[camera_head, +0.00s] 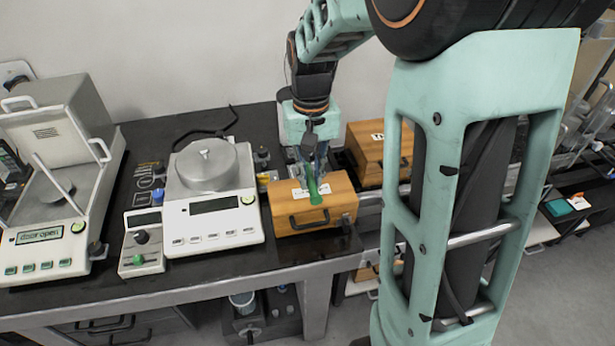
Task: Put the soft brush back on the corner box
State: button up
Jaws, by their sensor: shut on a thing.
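My gripper (311,160) points down above a wooden box (330,214) near the table's front right corner. It is shut on a slim object with a green end, which I take to be the soft brush (315,191). The green end is down, over the top of the box by its white label. I cannot tell whether it touches the lid. The upper part of the brush is hidden between the fingers. A second wooden box (368,166) stands behind to the right, partly hidden by my arm.
A balance (215,226) with a round metal cover stands left of the front box. A small control unit (141,244) is beside it, and a larger balance with an open draft shield (52,252) is at far left. The dark table (262,255) has a narrow clear front strip.

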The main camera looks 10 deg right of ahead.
jog(key=shift+w+d+f, duration=0.15)
jog(key=shift+d+f, duration=0.1)
jog(key=shift+f, duration=0.2)
jog(key=shift+w+d+f+b, duration=0.1)
jog(key=shift+f+b, duration=0.65)
jog(key=shift+f, duration=0.1)
jog(key=shift+w+d+f+b, duration=0.1)
jog(key=shift+f+b, duration=0.65)
jog(key=shift+f, duration=0.1)
jog(key=shift+f, duration=0.1)
jog(key=shift+f, duration=0.15)
jog(key=o, duration=0.9)
jog(key=shift+c, duration=0.2)
notch_tip(320, 180, up, 12)
jog(key=shift+r+p, duration=0.25)
jog(key=shift+p, duration=0.35)
